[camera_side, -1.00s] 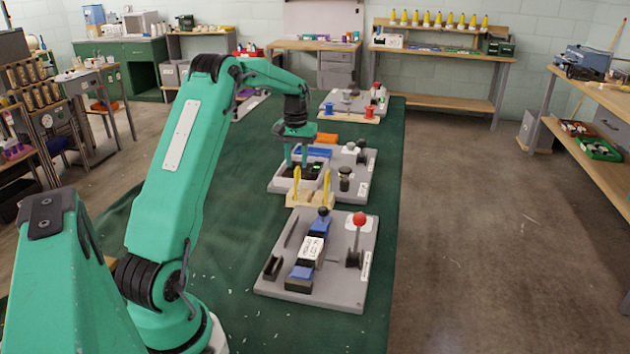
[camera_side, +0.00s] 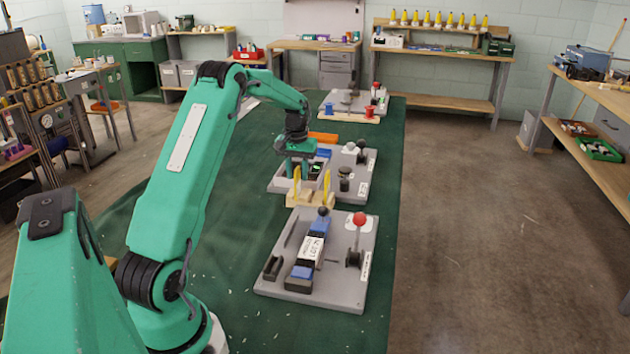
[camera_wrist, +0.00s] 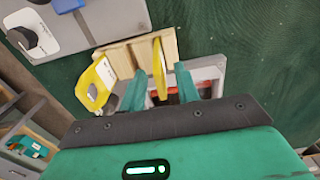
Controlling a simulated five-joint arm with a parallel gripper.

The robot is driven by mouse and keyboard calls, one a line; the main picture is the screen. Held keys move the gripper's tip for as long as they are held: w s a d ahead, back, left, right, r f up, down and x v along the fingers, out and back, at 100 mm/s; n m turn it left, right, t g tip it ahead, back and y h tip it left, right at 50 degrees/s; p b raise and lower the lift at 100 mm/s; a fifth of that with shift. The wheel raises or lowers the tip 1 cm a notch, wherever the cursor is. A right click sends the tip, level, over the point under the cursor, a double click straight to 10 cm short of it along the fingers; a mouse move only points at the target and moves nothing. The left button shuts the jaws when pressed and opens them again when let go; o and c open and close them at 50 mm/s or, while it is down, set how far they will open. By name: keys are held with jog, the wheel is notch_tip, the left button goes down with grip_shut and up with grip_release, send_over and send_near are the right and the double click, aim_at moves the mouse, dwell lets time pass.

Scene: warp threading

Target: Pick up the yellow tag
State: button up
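Two yellow tags stand upright in a light wooden holder (camera_side: 308,200): a left tag (camera_side: 296,187) and a right tag (camera_side: 326,185) in the side view. In the wrist view one tag is seen nearly edge-on (camera_wrist: 159,68), and the other (camera_wrist: 96,86) shows its face with a hole and a white label. My gripper (camera_side: 299,170) is low, just behind the holder. In the wrist view my gripper (camera_wrist: 160,78) is open, with the edge-on tag appearing in the gap, apart from both fingers. Whether it is at fingertip depth I cannot tell.
A grey board with a tray, black knobs and a white label (camera_side: 362,187) lies around my gripper. A nearer grey board (camera_side: 345,285) carries a red-ball lever (camera_side: 359,219) and a blue-and-white block (camera_side: 310,250). An orange bar (camera_side: 323,138) lies behind. Green cloth is free to the left.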

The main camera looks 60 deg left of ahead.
aim_at(297, 180)
jog(key=shift+f, duration=1.65)
grip_shut()
